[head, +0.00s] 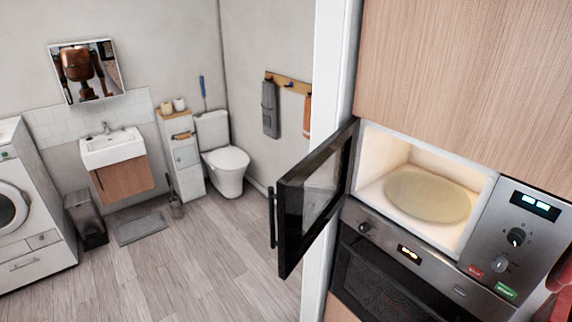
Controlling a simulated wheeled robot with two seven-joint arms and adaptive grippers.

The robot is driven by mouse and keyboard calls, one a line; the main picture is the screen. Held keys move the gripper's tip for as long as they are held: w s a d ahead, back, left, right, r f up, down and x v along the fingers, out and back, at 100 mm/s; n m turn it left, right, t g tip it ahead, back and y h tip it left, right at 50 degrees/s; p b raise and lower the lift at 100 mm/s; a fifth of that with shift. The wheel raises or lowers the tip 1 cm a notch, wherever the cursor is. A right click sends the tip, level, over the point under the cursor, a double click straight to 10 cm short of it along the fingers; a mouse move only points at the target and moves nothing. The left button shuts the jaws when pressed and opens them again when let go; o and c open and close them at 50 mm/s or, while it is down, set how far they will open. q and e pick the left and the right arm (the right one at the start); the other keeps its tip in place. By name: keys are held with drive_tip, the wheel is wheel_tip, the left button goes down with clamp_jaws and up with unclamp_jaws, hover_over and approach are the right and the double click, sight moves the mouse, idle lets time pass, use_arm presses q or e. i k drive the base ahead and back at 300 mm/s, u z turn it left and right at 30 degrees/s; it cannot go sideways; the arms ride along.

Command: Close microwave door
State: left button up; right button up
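The microwave (480,262) is built into a wooden cabinet at the right, above an oven. Its dark-framed glass door (313,196) stands wide open, swung out to the left on its left-side hinge. A dark vertical handle (272,218) is on the door's outer left edge. The lit cavity holds a round turntable plate (428,195) and nothing else visible. Neither of my grippers is in view. A reddish shape at the right edge is too cut off to identify.
The oven (385,285) is right below the microwave, its door looking shut. A white wall edge (332,70) stands behind the microwave door. Beyond are a toilet (226,160), a sink (112,148) and a washing machine (25,220). The wooden floor between is clear.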

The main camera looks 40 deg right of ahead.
sight(309, 195)
drive_tip(key=i, duration=1.75)
drive_tip(key=z, duration=3.1)
drive_tip(key=i, duration=0.5)
drive_tip(key=z, duration=0.6)
drive_tip(key=k, duration=1.15)
drive_tip(key=u, duration=0.55)
